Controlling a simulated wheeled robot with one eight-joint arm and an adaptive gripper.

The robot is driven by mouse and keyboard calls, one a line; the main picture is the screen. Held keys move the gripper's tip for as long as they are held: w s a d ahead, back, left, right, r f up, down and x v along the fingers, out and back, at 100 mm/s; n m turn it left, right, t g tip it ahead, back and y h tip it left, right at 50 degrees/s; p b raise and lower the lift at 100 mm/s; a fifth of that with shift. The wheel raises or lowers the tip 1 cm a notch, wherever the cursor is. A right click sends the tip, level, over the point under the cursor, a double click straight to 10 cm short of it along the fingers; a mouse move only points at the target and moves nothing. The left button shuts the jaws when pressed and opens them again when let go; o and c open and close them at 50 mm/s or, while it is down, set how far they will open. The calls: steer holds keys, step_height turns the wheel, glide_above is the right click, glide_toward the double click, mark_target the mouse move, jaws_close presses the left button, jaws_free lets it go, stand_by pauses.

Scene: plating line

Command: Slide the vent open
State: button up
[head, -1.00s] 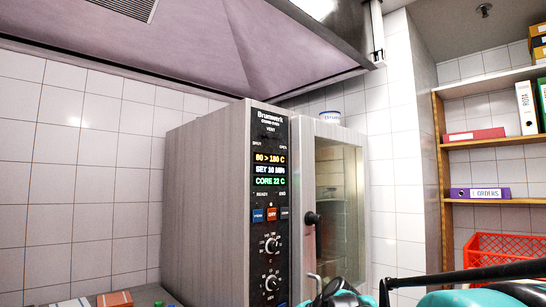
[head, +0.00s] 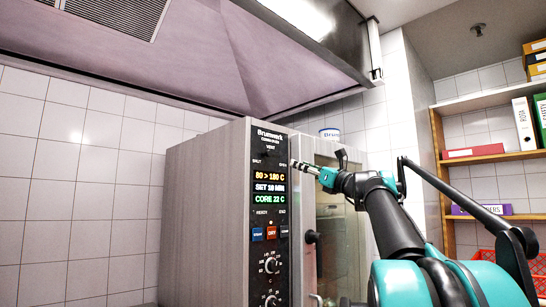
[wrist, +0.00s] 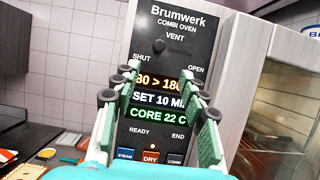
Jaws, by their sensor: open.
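The combi oven (head: 215,215) stands against the tiled wall, with a black control panel (head: 268,185) on its front. In the wrist view a small dark round vent knob (wrist: 159,46) sits below the word VENT, toward the SHUT side of the SHUT and OPEN labels. The knob is too small to make out in the head view. My gripper (wrist: 161,84) is open and empty, its fingers on either side of the lit displays, and the knob shows beyond and above the fingertips. In the head view my gripper (head: 298,165) is by the panel's right edge.
The glass oven door (head: 335,230) with its dark handle knob (head: 312,237) is right of the panel. A sloped hood (head: 200,60) hangs above. Shelves (head: 480,158) with binders stand at the right. A counter with small items (wrist: 30,165) lies at lower left in the wrist view.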

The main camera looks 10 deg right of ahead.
mark_target(270, 153)
steer(key=x, duration=1.5)
steer(key=shift+w+a, duration=0.25)
jaws_close()
